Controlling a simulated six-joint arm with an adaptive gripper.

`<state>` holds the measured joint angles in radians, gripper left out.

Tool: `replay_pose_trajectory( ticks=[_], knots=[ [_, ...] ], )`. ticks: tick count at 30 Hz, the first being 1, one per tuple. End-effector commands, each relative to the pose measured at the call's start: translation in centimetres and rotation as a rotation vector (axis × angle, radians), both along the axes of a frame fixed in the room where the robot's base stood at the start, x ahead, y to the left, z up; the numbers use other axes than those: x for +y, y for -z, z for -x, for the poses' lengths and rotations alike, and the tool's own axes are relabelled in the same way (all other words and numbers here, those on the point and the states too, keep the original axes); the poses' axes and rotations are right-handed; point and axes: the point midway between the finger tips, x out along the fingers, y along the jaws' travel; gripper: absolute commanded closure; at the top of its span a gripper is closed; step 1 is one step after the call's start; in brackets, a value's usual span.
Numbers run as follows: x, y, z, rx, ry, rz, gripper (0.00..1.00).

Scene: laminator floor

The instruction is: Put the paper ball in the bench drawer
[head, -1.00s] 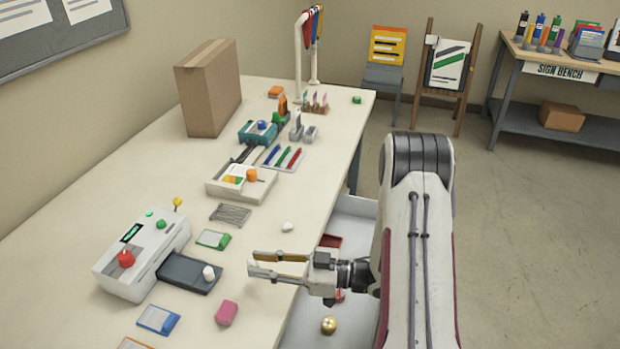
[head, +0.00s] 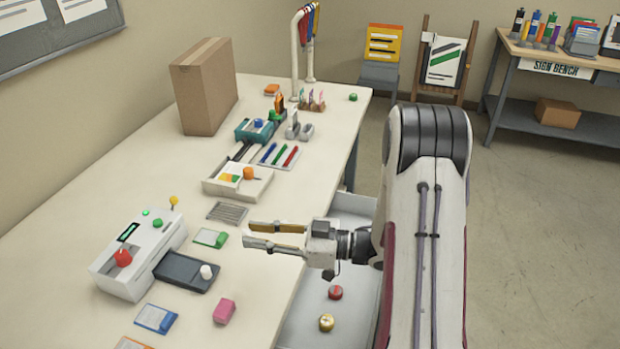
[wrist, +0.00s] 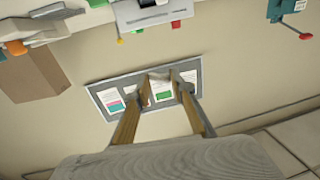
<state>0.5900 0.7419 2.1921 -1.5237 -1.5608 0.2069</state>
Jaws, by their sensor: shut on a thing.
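My gripper (head: 262,235) is over the right part of the bench, pointing left. In the wrist view its two fingers (wrist: 164,88) are a little apart, with a small pale thing, which looks like the paper ball (wrist: 160,75), between their tips. In the head view the ball cannot be made out between the fingers. The bench drawer (head: 312,322) is pulled out at the bench's right edge, below and to the right of the fingertips. A red round thing (head: 335,292) and a gold one (head: 326,322) lie in it. My arm hides part of the drawer.
The laminator (head: 125,270) stands at the left with its dark tray (head: 186,270). A shallow box (head: 225,188) and a tall carton (head: 203,85) stand farther back.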

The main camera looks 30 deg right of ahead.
Motion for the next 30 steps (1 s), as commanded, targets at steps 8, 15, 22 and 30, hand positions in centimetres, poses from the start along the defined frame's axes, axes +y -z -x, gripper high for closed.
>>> replay_pose_trajectory(
  ticks=[8,15,22,30],
  knots=[
    [-2.0,0.9,-2.6,0.0,0.037,0.0,0.83],
    [-5.1,1.9,-6.3,-0.001,0.094,0.001,0.83],
    [-8.8,2.7,-10.6,-0.002,0.166,0.001,0.83],
    [-13.3,3.0,-15.3,-0.003,0.256,0.001,0.83]
  ],
)
